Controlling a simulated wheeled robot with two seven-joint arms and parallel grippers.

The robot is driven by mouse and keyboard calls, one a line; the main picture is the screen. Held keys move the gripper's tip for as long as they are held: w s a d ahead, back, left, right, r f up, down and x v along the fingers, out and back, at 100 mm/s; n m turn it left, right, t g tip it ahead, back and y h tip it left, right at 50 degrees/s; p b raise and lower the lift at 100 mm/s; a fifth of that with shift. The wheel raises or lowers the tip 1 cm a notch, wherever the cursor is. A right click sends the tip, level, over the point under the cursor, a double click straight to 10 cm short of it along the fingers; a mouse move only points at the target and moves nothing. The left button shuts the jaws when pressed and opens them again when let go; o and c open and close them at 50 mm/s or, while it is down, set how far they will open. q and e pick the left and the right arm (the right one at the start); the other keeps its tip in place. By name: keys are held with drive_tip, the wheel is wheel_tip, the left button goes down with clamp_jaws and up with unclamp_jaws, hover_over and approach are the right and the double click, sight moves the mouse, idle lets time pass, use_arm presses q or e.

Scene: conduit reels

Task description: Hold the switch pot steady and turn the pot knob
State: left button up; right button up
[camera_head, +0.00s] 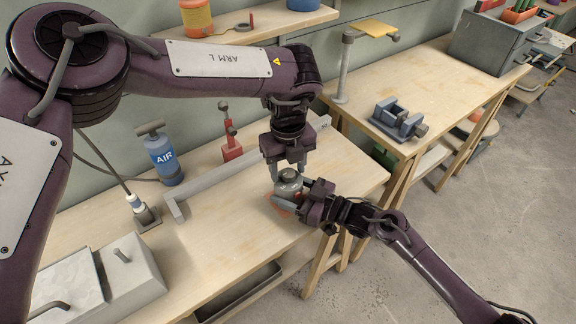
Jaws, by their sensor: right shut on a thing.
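The switch pot (289,186) is a small grey rounded pot standing on the wooden bench near its front right part. Its knob (291,173) is on top, partly hidden between the fingers of my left gripper. My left gripper (289,172) points down from above with its fingers apart on either side of the knob; whether they touch it cannot be told. My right gripper (289,194) comes in from the right, low over the bench, and is shut on the pot's body. A bit of orange-red shows at the pot's base.
A long grey rail (245,166) lies behind the pot. A blue AIR bottle (162,158) and a red tool (230,140) stand further back. A grey box (130,272) sits at front left. A second bench (445,85) holds a vise (398,120).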

use_arm(q)
drive_tip(key=c, duration=0.9)
drive_tip(key=shift+m, duration=0.4)
drive_tip(key=shift+d+m, duration=0.1)
drive_tip(key=shift+m, duration=2.4)
drive_tip(key=o, duration=1)
